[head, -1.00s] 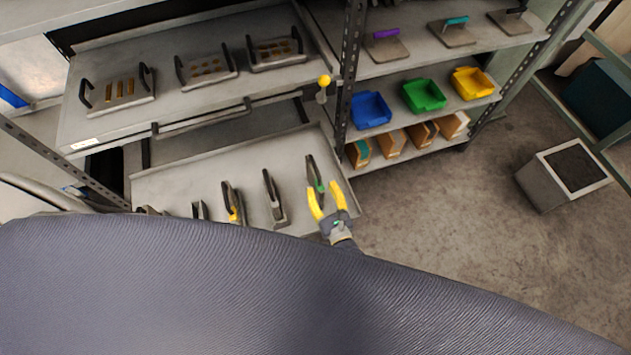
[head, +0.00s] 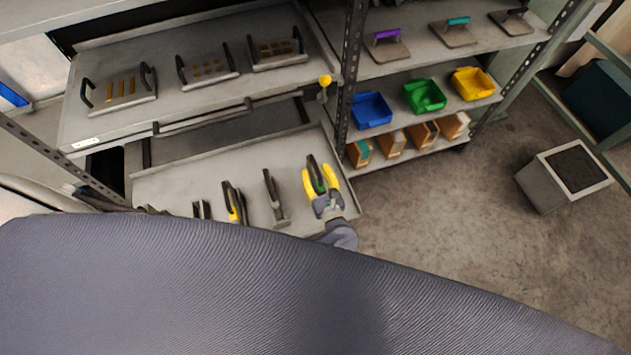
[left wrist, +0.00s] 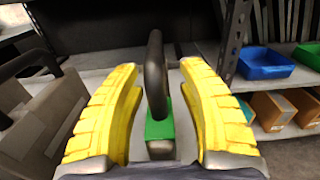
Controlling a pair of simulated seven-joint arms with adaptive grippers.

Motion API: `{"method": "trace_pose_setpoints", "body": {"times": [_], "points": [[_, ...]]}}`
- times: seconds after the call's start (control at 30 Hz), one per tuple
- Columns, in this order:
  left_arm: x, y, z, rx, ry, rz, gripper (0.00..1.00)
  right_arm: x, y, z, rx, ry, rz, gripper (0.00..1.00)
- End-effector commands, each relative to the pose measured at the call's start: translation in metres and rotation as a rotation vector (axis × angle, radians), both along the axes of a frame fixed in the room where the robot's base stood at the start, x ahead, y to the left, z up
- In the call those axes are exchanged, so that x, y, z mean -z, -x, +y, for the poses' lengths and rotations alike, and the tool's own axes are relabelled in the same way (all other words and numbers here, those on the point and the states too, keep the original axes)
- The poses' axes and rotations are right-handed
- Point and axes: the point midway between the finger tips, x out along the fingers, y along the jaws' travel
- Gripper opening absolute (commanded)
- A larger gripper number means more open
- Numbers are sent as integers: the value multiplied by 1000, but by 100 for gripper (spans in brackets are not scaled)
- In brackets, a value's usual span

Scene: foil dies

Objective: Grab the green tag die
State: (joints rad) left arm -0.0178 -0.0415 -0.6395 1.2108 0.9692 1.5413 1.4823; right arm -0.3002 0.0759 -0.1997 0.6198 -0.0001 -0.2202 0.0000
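The green tag die (head: 316,175) stands at the right end of the lower pull-out shelf (head: 180,183). It has a dark upright handle and a green block at its base. My left gripper (head: 322,182) has its yellow fingers on either side of the die. In the left wrist view the open fingers straddle the handle (left wrist: 155,75) and the green tag (left wrist: 160,128), with a narrow gap on each side. My right gripper is not in view.
A plain dark die (head: 274,198) and a yellow-tagged die (head: 234,203) stand left on the same shelf. Plates with handles (head: 206,66) lie on the shelf above. A rack post (head: 349,70) and blue bin (head: 371,110) are close on the right.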

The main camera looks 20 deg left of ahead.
Motion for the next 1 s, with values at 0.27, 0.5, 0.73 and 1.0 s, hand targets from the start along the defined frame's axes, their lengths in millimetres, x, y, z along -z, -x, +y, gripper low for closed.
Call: {"method": "trace_pose_setpoints", "body": {"times": [0.27,0.5,0.73,1.0], "points": [[0,0,0,0,0,0,5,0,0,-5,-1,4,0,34],[0,0,0,0,0,0,0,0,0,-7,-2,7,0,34],[0,0,0,0,0,0,0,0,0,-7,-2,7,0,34],[-2,-1,-1,1,-1,-5,0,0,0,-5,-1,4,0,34]]}}
